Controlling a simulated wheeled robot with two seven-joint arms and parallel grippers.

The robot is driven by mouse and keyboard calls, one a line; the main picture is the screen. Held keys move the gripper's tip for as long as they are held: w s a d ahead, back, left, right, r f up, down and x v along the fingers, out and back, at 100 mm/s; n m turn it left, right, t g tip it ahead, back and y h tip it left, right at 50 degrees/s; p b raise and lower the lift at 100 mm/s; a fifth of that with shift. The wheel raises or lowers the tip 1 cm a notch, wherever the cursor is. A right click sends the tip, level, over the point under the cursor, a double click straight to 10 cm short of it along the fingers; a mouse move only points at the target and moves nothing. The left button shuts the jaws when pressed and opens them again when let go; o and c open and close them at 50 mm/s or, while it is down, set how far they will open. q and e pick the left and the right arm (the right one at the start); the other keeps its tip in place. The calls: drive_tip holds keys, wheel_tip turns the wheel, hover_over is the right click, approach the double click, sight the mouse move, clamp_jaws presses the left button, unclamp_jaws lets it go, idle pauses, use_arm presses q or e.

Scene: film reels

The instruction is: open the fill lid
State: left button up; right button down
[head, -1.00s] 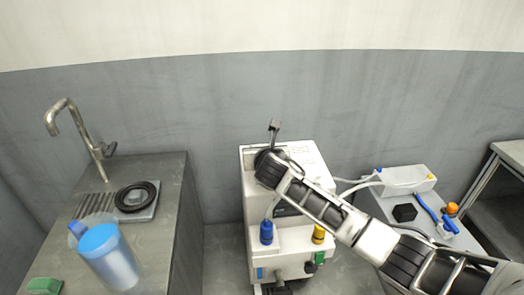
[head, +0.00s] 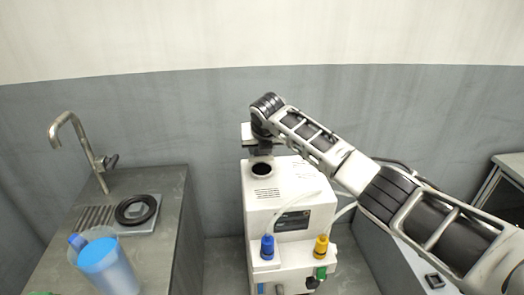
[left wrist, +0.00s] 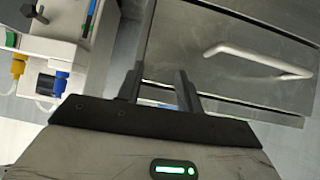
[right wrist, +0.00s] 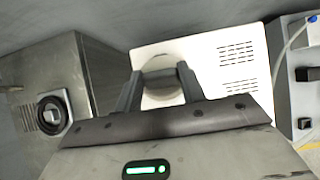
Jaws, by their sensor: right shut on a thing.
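The white machine (head: 290,195) stands on the floor in the middle. Its round fill opening (head: 260,171) shows dark and uncovered in the top left of the machine. My right gripper (head: 259,150) is just above the opening, pointing down. In the right wrist view, its fingers (right wrist: 160,88) are shut on a greyish round piece, the fill lid (right wrist: 160,64), which hides the opening there. In the head view the lid is mostly hidden by the gripper. My left gripper (left wrist: 160,85) has its fingers apart with nothing between them; its arm is out of the head view.
A blue connector (head: 267,246) and a yellow one (head: 321,246) sit on the machine's front with hoses. At the left, a counter (head: 170,205) holds a tap, a black ring (head: 137,209) and a blue-filled jug (head: 108,265). A side table stands at the right.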

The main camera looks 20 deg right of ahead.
drive_tip(key=shift+w, duration=0.1)
idle(0.4)
drive_tip(key=c, duration=0.8)
unclamp_jaws()
drive_tip(key=shift+c, duration=0.2)
drive_tip(key=shift+r, duration=0.1)
drive_tip(key=b+v, duration=0.1)
drive_tip(key=v, duration=1.4)
drive_tip(key=shift+r, duration=0.4)
